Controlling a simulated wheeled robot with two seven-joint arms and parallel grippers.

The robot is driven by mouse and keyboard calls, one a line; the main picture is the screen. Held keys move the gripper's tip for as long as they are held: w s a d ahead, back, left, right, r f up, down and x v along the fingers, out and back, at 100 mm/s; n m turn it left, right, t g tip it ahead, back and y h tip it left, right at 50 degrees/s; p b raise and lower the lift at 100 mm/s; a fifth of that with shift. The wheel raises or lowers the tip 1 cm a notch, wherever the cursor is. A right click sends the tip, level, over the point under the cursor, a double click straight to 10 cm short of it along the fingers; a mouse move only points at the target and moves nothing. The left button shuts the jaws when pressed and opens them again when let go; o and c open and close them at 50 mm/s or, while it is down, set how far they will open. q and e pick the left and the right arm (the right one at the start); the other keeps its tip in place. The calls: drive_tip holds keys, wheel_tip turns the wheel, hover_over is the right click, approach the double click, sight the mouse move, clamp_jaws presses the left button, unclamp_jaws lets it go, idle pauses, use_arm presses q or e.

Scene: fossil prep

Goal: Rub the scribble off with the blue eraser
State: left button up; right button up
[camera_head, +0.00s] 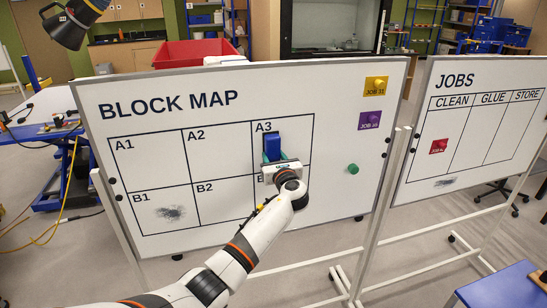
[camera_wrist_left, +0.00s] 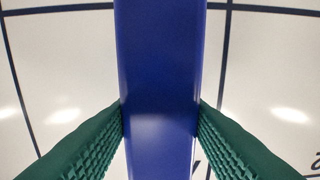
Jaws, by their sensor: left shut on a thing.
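The blue eraser (camera_head: 274,146) is in my left gripper (camera_head: 273,160), in front of cell A3 on the BLOCK MAP whiteboard (camera_head: 345,140). The green fingers are shut on both sides of the eraser, which also fills the middle of the left wrist view (camera_wrist_left: 158,80). I cannot tell whether the eraser touches the board. A dark grey scribble (camera_head: 171,213) lies in cell B1, down and left of the gripper. A smaller grey scribble (camera_head: 445,182) is low on the JOBS whiteboard (camera_head: 420,190).
A green magnet (camera_head: 352,169) sits right of the grid. Yellow (camera_head: 376,86) and purple (camera_head: 369,121) job tags hang at the board's upper right. A red tag (camera_head: 438,146) is on the JOBS board. The board face between A3 and B1 looks clear.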

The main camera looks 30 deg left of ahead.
use_arm(q)
drive_tip(key=shift+v, duration=2.75)
drive_tip(key=shift+v, duration=1.55)
